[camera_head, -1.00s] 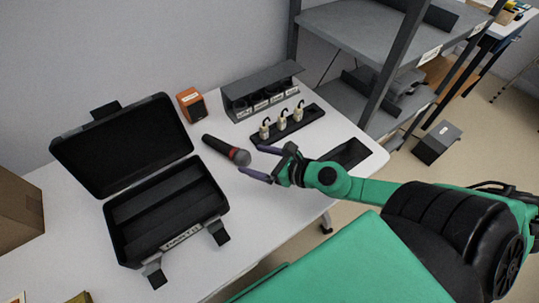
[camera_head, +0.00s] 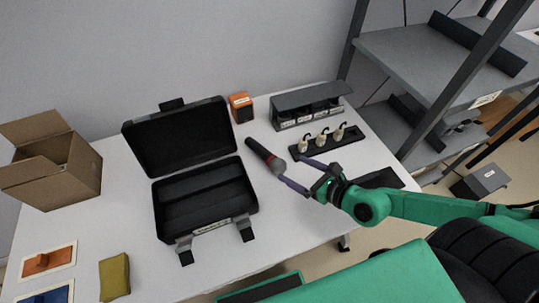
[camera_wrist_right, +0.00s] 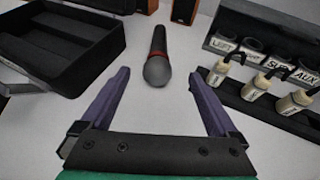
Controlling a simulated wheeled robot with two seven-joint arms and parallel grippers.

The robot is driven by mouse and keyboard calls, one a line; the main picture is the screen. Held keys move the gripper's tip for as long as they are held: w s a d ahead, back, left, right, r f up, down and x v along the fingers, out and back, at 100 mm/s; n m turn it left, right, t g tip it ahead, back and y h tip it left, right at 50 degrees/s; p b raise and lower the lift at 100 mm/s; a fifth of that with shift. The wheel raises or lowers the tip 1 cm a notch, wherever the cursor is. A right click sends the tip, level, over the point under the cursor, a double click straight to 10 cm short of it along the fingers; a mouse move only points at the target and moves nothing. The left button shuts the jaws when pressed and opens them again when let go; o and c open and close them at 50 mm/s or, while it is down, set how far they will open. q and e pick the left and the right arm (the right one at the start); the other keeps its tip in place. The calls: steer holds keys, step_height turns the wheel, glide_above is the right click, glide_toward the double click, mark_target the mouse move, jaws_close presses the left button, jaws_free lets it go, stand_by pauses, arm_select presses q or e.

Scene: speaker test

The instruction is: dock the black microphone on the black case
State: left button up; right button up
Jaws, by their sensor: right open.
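The black microphone (camera_head: 265,155) lies on the white table, with a dark grey head and a red ring, between the case and my right gripper. The black case (camera_head: 205,199) stands open to its left, lid up at the back, its tray visible and empty. My right gripper (camera_head: 293,172) is open and empty, its purple fingers near the microphone's head. In the right wrist view the microphone (camera_wrist_right: 157,57) lies ahead of the gap between the open fingers (camera_wrist_right: 158,85), head towards me. Part of the case (camera_wrist_right: 65,45) shows at the upper left. My left gripper is out of view.
An orange speaker (camera_head: 241,107) stands behind the microphone. A labelled grey holder (camera_head: 308,104) and a black strip with several white plugs (camera_head: 320,137) are at the right. A cardboard box (camera_head: 58,170) and a yellow-green cloth-like item (camera_head: 114,276) lie left. Grey shelves rise at the right.

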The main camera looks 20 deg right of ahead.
steer(key=x, duration=1.2)
steer(key=shift+w+a+f, duration=0.2)
steer(key=shift+a+f, duration=0.05)
steer(key=shift+f, duration=0.05)
steer(key=shift+r, duration=0.1)
jaws_close()
step_height(320, 180, up, 11)
steer(key=p, duration=0.8)
step_height(320, 180, up, 9)
steer(key=p, duration=0.2)
glide_above(273, 159)
steer(key=w, duration=0.3)
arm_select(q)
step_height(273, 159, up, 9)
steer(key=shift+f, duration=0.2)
arm_select(e)
steer(key=s+d+f+m+h, duration=0.1)
steer(key=s+f+m+h, duration=0.1)
steer(key=s, duration=0.4)
steer(key=s+d+f+m+t+h, duration=0.1)
steer(key=s+f+m+h, duration=0.2)
steer(key=s, duration=0.3)
steer(key=shift+s+d+f+h, duration=0.3)
steer(key=shift+s+h, duration=0.1)
steer(key=shift+h, duration=0.1)
